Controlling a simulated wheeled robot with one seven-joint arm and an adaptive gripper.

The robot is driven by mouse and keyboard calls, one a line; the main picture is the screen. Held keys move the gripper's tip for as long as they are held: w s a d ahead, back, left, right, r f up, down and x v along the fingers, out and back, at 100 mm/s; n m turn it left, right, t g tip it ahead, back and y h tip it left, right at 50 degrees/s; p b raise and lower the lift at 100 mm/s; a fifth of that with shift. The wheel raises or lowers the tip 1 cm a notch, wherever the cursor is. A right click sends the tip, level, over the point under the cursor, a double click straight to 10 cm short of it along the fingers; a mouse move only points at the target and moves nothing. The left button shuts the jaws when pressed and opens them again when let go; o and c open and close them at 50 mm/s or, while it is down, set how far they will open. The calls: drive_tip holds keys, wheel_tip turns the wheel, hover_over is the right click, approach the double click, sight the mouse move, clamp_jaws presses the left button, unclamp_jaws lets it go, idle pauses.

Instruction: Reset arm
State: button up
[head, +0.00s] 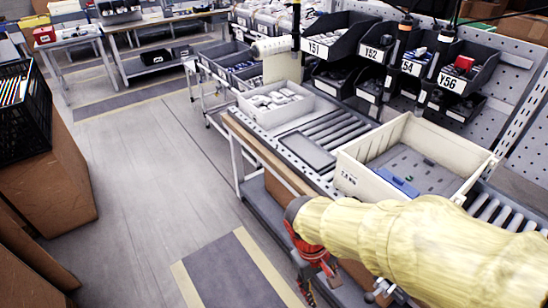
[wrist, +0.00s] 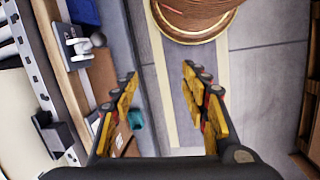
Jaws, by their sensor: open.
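My gripper (wrist: 160,82) is open in the wrist view. Its two yellow-padded fingers stand apart with nothing between them, and floor shows behind. In the head view my gripper (head: 318,262) hangs low at the end of my yellow-sleeved arm, beside the front edge of the roller bench (head: 262,150). The sleeve hides part of the bench there. Two dark screwdrivers (head: 403,38) hang upright in front of the part bins at the back, well away from my gripper.
A cream crate (head: 362,180) with a blue item inside sits on the rollers. A white box of parts (head: 262,118) stands farther along. A round brown spool-like object (wrist: 198,14) is at the top of the wrist view. Open floor (head: 150,170) lies left of the bench.

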drive_tip(key=s+d+r+m+t+y+p, duration=0.1)
drive_tip(key=d+r+m+t, duration=0.1)
drive_tip(key=r, duration=0.8)
drive_tip(key=s+d+r+m+t+y+p, duration=0.1)
drive_tip(key=s+d+r+m+t, duration=0.1)
drive_tip(key=r, duration=0.8)
drive_tip(key=d+m+t, duration=0.1)
drive_tip(key=d+t, duration=0.1)
drive_tip(key=d, duration=0.1)
drive_tip(key=shift+t+y, duration=0.3)
drive_tip(key=shift+c, duration=0.2)
